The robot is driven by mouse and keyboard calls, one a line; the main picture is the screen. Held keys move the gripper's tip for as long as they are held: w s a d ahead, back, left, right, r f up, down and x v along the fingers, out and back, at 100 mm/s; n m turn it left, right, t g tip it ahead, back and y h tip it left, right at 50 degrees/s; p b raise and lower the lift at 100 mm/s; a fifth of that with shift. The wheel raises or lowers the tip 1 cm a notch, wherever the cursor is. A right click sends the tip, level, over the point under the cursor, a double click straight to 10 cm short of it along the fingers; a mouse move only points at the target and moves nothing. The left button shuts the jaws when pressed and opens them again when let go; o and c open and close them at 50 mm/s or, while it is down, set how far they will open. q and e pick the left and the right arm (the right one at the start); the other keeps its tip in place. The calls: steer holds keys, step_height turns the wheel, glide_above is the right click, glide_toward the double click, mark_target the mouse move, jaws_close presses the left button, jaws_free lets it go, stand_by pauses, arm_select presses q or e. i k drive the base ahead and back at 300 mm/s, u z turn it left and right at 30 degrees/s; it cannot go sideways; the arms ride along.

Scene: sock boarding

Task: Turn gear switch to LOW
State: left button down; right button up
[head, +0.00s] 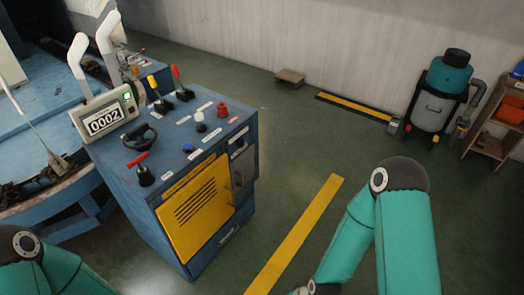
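A blue control console (125,190) stands left of centre with controls on its sloped top. A red-handled switch (141,165) on a black base sits near its front left corner. A black handwheel-like knob (140,138) is behind it. Levers with a yellow handle (153,86) and a red handle (177,78) stand at the back. The labels are too small to read, so I cannot tell which control is the gear switch or where LOW lies. Parts of both my arms show at the lower left and right, away from the controls. Neither gripper is in view.
A blue machine (40,80) is at the left. A yellow floor stripe (295,235) runs across open floor. A teal vacuum (440,92) and wooden shelf (488,145) stand at the right.

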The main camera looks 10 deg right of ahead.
mark_target(241, 142)
steer(key=u, duration=0.15)
steer(key=i, duration=0.9)
steer(key=z, duration=0.05)
